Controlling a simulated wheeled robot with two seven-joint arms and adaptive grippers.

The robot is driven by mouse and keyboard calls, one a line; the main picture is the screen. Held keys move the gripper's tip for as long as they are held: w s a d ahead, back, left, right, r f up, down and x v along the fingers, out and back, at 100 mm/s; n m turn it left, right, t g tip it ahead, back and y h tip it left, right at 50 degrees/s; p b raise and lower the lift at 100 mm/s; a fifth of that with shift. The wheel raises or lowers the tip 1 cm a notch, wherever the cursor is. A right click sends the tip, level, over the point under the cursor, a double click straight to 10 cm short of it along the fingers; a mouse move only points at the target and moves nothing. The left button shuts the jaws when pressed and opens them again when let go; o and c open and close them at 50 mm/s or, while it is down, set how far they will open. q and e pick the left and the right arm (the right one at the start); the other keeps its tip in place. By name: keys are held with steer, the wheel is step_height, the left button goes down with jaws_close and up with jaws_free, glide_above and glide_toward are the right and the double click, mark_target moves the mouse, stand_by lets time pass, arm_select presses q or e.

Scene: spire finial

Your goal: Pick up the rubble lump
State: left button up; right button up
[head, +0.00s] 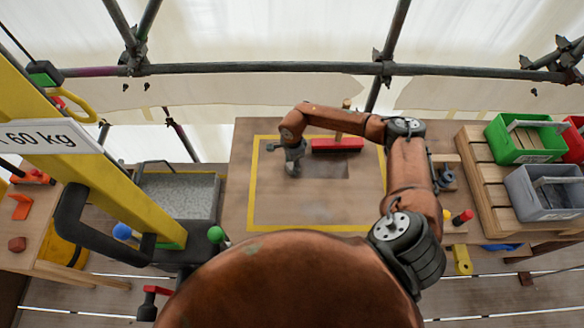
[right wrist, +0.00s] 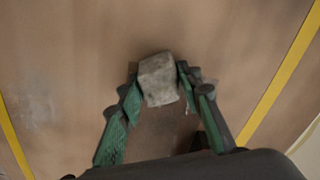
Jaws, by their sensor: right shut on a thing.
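The rubble lump (right wrist: 158,79) is a rough, pale grey block in the right wrist view. My right gripper (head: 293,167) is over the left part of the yellow-outlined area on the wooden table (head: 310,205). Its green-padded fingers are shut on the lump, one on each side, near the fingertips. In the head view the lump cannot be told apart from the gripper. Whether it touches the tabletop is unclear. My left gripper is not in view.
Green (head: 524,138) and grey (head: 545,192) crates stand on a pallet at the right. A yellow post (head: 100,165) with a black handle stands at the left. The outline's front part is clear.

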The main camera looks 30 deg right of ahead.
steer(key=c, duration=0.6)
steer(key=shift+w+r, duration=0.1)
steer(key=shift+r, duration=0.05)
